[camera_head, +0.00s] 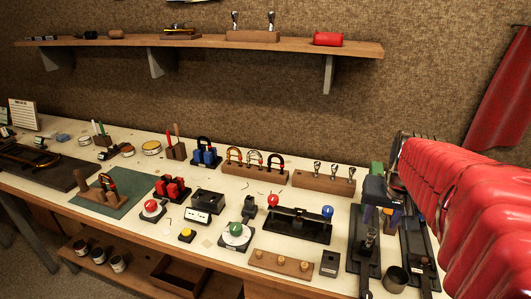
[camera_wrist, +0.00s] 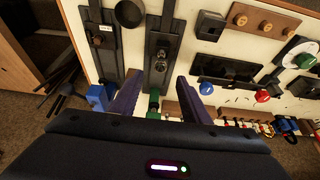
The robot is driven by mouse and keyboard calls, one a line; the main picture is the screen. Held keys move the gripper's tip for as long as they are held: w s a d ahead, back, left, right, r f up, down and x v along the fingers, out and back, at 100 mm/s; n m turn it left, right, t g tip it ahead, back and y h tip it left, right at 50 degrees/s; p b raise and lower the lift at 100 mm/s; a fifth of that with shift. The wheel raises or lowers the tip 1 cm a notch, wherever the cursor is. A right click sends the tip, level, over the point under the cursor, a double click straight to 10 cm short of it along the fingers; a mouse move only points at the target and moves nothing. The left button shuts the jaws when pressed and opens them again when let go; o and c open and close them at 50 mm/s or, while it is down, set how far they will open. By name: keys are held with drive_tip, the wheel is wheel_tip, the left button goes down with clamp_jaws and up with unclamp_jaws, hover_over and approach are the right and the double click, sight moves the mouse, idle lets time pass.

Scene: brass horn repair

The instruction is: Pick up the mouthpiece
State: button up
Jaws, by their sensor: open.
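A small dark metal piece, seemingly the mouthpiece (camera_head: 370,238), stands upright on a long black fixture (camera_head: 366,275) at the bench's right end. In the wrist view it (camera_wrist: 162,55) shows from above, beyond my fingertips. My gripper (camera_head: 382,212) is open and empty above the fixture's far part. In the wrist view my gripper's (camera_wrist: 158,84) two dark fingers point toward the piece, with the green end block (camera_wrist: 154,101) between them. Several silver mouthpiece-like pieces (camera_head: 333,171) stand in a wooden rack (camera_head: 322,183) to the left.
A second black fixture (camera_head: 416,245) lies to the right, with a grey cup (camera_head: 396,279) between the fixtures. A dark box (camera_head: 329,264) and a wooden block with pegs (camera_head: 281,264) stand left. A black stand with red and blue knobs (camera_head: 300,224) lies behind them.

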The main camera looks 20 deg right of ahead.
drive_tip(key=shift+x, duration=2.35)
drive_tip(key=shift+x, duration=2.6)
drive_tip(key=shift+w+r, duration=0.1)
drive_tip(key=shift+w, duration=0.05)
drive_tip(key=shift+c, duration=0.6)
clamp_jaws()
wheel_tip(320, 180, up, 10)
drive_tip(key=shift+r, duration=0.1)
drive_tip(key=shift+r, duration=0.1)
wheel_tip(320, 180, up, 4)
hover_over(372, 230)
drive_tip(key=shift+d, duration=0.1)
